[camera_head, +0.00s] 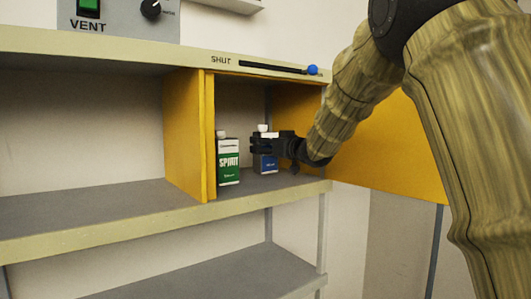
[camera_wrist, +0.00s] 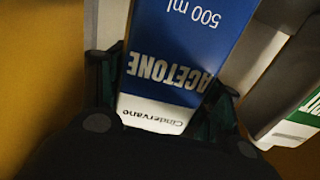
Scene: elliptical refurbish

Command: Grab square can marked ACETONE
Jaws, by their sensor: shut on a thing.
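My gripper (camera_head: 270,143) reaches in from the right and is shut on the upper part of the can. In the wrist view the fingers of my gripper (camera_wrist: 165,95) lie on both sides of the can. The gripper hides part of the can's top in the head view.
The yellow cabinet's left wall (camera_head: 187,130) and open yellow door (camera_head: 390,150) flank the space. The shelf (camera_head: 80,205) left of the cabinet is clear.

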